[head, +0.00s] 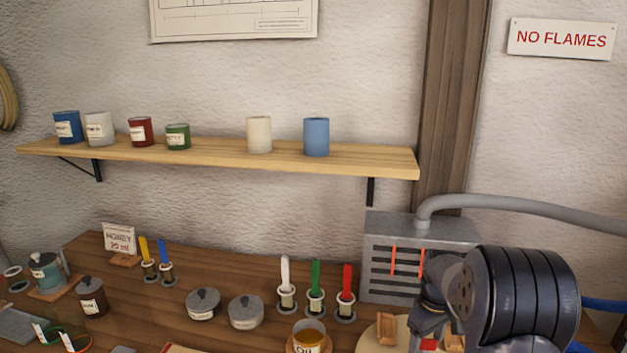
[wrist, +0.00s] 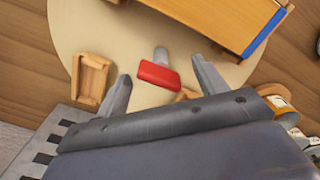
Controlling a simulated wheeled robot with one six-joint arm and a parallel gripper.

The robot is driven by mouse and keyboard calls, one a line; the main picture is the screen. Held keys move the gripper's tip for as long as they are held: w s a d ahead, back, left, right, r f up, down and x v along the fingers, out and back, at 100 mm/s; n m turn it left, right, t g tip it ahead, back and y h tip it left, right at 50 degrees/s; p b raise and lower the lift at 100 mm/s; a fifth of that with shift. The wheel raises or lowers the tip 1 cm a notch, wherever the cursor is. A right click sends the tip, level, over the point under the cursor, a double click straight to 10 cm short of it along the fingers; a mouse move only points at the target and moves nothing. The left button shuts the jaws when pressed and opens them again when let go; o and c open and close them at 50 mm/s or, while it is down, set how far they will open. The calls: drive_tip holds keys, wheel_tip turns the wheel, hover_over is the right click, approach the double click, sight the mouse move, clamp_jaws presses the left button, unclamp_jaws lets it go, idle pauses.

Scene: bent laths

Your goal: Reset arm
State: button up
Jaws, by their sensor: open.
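My gripper (wrist: 160,68) shows in the wrist view with its two grey fingers spread wide apart. A red block-like piece (wrist: 158,74) with a grey stub lies in the gap between the fingers, with space on both sides. It sits over a pale round board (wrist: 75,35); whether it touches the board I cannot tell. In the head view my dark arm fills the lower right, in front of the grey slotted box (head: 385,250). My fingertips are hidden there. Part of the round board (head: 366,340) shows at the bottom edge.
A small wooden tray-like piece (wrist: 92,78) lies left of my fingers, and a wooden box with a blue edge (wrist: 215,18) above. Red, green and white tools stand in holders near the grey box. A shelf (head: 220,153) with several cups spans the wall.

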drive_tip(key=shift+n, duration=2.3)
